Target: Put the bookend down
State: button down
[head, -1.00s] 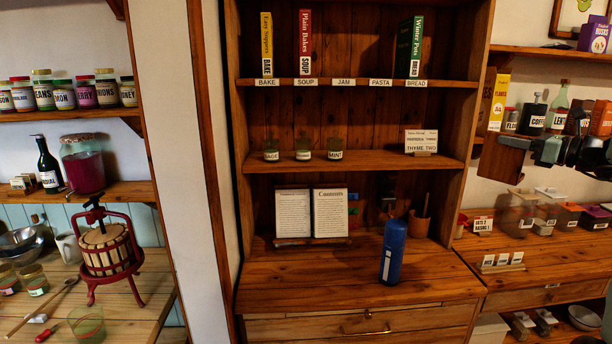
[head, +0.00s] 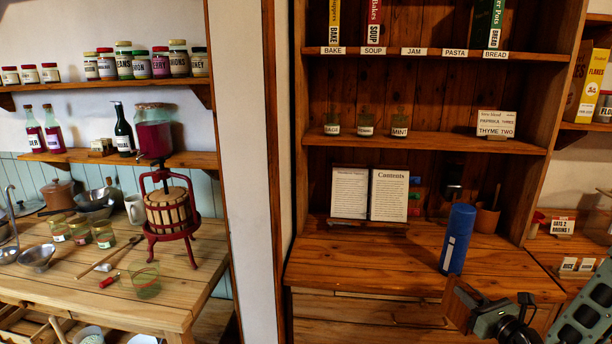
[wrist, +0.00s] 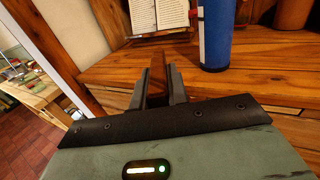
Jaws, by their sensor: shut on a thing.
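The wooden bookend (head: 459,302) is held at the end of my arm, in front of the cabinet's counter at the lower right of the head view. My gripper (head: 476,311) is shut on it. In the wrist view my gripper (wrist: 158,88) has the brown bookend (wrist: 157,76) between its two dark fingers. It shows there as a narrow upright piece, and its lower part is hidden by the gripper body. I cannot tell from the pictures whether it touches the counter.
The counter (head: 350,268) has free wood at its left and middle. A blue cylinder (head: 457,239) stands on it, also in the wrist view (wrist: 216,35). An open book (head: 389,195) on a stand is behind. Labelled spaces on the upper shelf hold upright books.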

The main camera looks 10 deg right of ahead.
jog(key=s+a+f+h+b, duration=0.1)
jog(key=s+a+f+b, duration=0.1)
jog(key=a+f, duration=0.3)
jog(key=s+a+f+m+h+b, duration=0.1)
jog(key=s+a+f, duration=0.3)
jog(key=a, duration=0.7)
notch_tip(320, 180, down, 2)
jog(key=shift+a+f+b, duration=0.1)
jog(key=shift+a+b, duration=0.15)
jog(key=shift+b, duration=0.25)
